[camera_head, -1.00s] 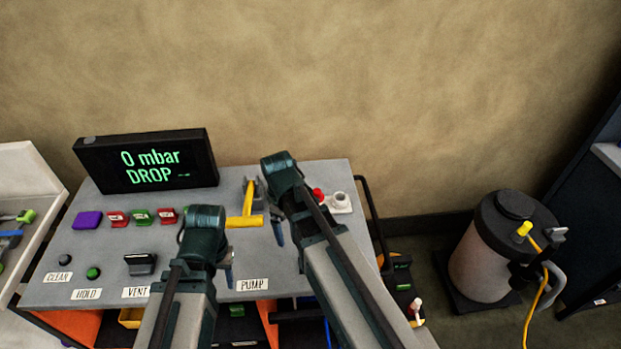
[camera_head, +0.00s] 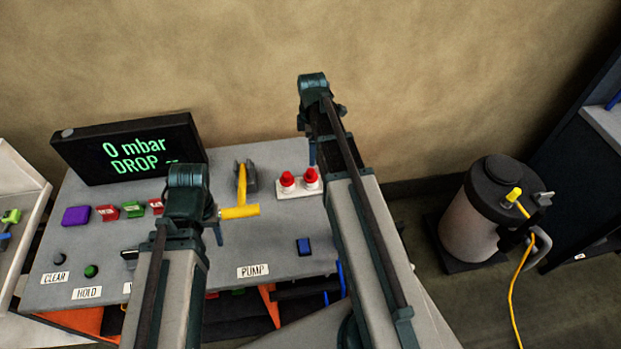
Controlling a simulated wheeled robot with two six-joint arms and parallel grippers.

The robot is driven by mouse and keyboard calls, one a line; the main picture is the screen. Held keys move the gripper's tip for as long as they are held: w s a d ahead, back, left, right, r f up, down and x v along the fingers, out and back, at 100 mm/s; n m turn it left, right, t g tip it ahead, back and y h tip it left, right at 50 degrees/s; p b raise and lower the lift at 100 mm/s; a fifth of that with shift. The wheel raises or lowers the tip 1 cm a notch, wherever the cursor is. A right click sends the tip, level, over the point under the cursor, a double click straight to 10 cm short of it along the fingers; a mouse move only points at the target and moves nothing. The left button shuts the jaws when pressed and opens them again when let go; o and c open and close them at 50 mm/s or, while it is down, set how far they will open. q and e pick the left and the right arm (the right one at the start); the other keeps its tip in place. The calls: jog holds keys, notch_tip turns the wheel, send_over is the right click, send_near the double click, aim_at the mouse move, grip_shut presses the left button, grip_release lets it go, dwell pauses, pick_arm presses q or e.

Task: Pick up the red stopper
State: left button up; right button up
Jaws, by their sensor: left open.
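Two red stoppers, the left one (camera_head: 287,180) and the right one (camera_head: 311,177), stand upright side by side on a white holder (camera_head: 300,193) at the back right of the grey console. My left gripper (camera_head: 219,232) is open, pointing down over the console beside the left end of a yellow bar; the wrist hides most of its jaws. My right gripper (camera_head: 312,152) hangs above and behind the stoppers, apart from them in the picture. Its jaws are mostly hidden by its arm, so I cannot tell whether it is open.
A yellow lever (camera_head: 241,184) and the yellow bar (camera_head: 240,212) are between my arms. A black display (camera_head: 130,149) reads "0 mbar DROP". A purple block (camera_head: 76,216) and a blue button (camera_head: 304,246) sit on the console (camera_head: 270,232). A canister (camera_head: 471,216) stands on the floor at right.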

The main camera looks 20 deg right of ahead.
aim_at(310, 171)
notch_tip(310, 171, down, 7)
jog(key=b, duration=0.6)
jog(key=shift+f, duration=0.15)
pick_arm(q)
notch_tip(310, 171, down, 7)
jog(key=shift+f, duration=0.15)
notch_tip(310, 171, down, 5)
jog(key=b, duration=0.5)
jog(key=shift+f+b, duration=0.1)
jog(key=shift+b, duration=0.25)
pick_arm(e)
jog(key=f, duration=0.5)
jog(key=shift+a+f, duration=0.1)
jog(key=shift+a, duration=0.15)
jog(key=shift+c, duration=0.2)
jog(key=c, duration=1.4)
pick_arm(q)
jog(key=shift+r+p, duration=0.25)
jog(key=shift+p, duration=0.05)
pick_arm(e)
jog(key=shift+r, duration=0.3)
